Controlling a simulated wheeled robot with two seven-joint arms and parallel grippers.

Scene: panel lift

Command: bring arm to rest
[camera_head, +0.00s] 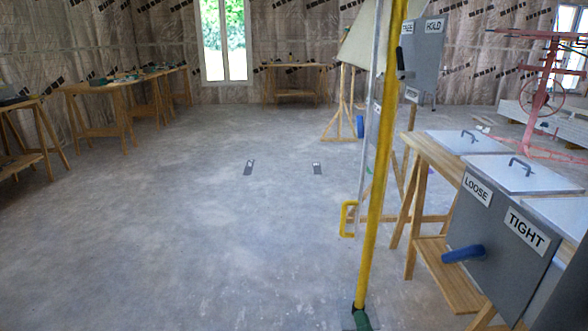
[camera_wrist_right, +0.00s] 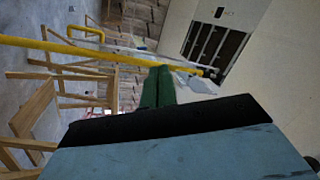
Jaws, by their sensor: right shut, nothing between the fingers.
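My right gripper (camera_head: 361,318) shows at the bottom edge of the head view as green fingertips, right at the lower part of a tall yellow pole (camera_head: 381,165). In the right wrist view the green fingers (camera_wrist_right: 158,88) are together with nothing between them. The yellow pole (camera_wrist_right: 70,48) crosses that view beyond the fingers; I cannot tell whether they touch it. Most of my right arm is out of the head view. My left gripper is not in view.
Right of the pole stands a wooden bench with a grey panel (camera_head: 500,245) marked LOOSE and TIGHT, with a blue handle (camera_head: 463,253). A yellow hook (camera_head: 348,219) hangs left of the pole. A pink lift frame (camera_head: 545,95) stands behind. The floor (camera_head: 200,235) at left is clear.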

